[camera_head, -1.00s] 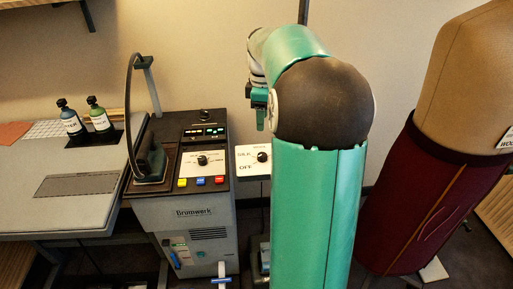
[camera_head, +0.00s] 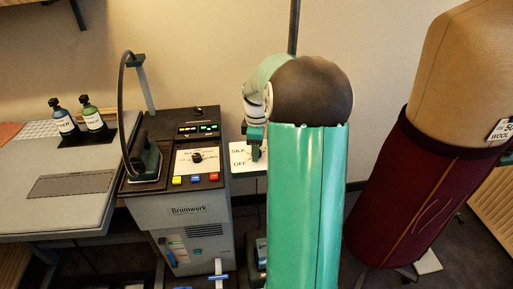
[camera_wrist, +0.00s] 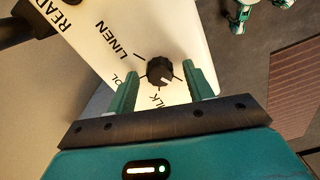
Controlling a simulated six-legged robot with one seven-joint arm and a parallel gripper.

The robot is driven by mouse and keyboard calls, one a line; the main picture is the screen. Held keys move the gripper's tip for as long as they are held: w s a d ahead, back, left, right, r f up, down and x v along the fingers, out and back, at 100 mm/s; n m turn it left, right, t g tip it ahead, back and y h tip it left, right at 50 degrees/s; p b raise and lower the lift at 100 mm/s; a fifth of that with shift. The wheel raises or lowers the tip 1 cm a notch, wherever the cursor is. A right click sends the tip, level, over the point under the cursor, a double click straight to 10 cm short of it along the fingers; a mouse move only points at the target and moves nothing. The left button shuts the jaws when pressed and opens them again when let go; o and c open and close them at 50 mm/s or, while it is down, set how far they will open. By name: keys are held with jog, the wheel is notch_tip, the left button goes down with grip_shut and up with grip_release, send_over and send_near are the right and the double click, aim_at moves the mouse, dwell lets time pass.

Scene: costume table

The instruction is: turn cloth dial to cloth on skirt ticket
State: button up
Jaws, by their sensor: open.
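The cloth dial (camera_wrist: 160,72) is a round black knob on a white panel (camera_wrist: 112,32) lettered LINEN, with part-hidden words ending in OL and LK. In the wrist view it sits between my gripper's (camera_wrist: 162,86) two open teal fingers, with a gap on each side. I cannot tell which word its pointer faces. In the body view my gripper (camera_head: 255,150) hangs over the panel (camera_head: 240,165), where SILK and OFF show, and hides the knob. The skirt ticket (camera_head: 500,130), reading WOOL below a partly cut-off number, hangs at the dark red skirt's (camera_head: 425,195) waist.
Left of the panel stands the grey Brumwerk machine (camera_head: 195,235) with another dial (camera_head: 197,157), coloured buttons and an iron (camera_head: 147,162). Two bottles (camera_head: 78,118) stand on the grey table (camera_head: 40,205) at left. The dress form (camera_head: 465,70) stands right of my arm.

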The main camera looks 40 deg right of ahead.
jog(key=shift+c, duration=0.3)
jog(key=c, duration=0.9)
